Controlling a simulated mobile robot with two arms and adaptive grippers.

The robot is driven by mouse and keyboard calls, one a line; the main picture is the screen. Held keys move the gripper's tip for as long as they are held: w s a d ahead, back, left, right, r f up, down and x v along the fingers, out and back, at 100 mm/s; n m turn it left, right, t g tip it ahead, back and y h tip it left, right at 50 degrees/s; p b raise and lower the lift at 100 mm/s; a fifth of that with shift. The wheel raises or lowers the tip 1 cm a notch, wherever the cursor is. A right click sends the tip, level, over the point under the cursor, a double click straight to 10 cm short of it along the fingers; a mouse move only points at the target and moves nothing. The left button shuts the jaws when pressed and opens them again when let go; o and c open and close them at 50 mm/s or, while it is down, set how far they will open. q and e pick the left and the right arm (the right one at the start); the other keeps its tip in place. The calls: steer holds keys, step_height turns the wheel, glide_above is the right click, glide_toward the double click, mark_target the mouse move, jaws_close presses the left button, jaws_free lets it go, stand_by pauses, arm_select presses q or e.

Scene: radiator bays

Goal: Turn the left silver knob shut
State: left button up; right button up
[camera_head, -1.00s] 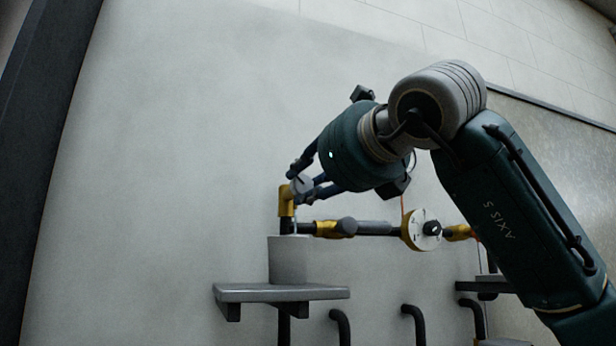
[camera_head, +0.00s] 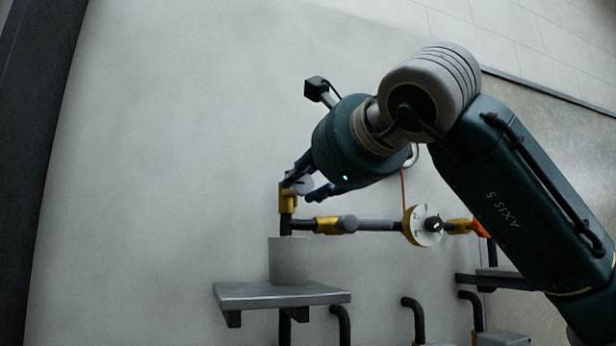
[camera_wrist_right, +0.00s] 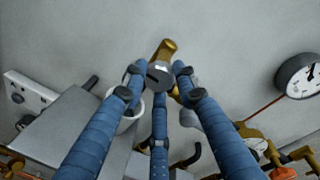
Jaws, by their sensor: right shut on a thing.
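The left silver knob (camera_wrist_right: 159,76) is a round grey knob with a dark slot, between my fingertips in the right wrist view. In the head view the knob (camera_head: 302,184) shows in part behind the fingers, on top of a brass fitting (camera_head: 287,198). My right gripper (camera_wrist_right: 155,80) is shut on the knob, with blue fingers around it. In the head view the right gripper (camera_head: 305,186) reaches in from the right and is tilted. My left gripper is not in view.
A round white gauge (camera_head: 427,225) is on the pipe (camera_head: 378,225) to the right. A grey cylinder (camera_head: 290,260) stands on a shelf (camera_head: 262,294) below the fitting. Dark bent pipes (camera_head: 413,312) come up lower right. The wall at left is bare.

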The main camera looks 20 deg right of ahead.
stand_by(0.6)
steer(key=o, duration=1)
steer(key=shift+o, duration=0.6)
steer(key=shift+a, duration=0.15)
steer(key=shift+s, duration=0.1)
steer(key=s+d+r, duration=0.1)
steer(key=s, duration=1.1)
steer(key=shift+r, duration=0.15)
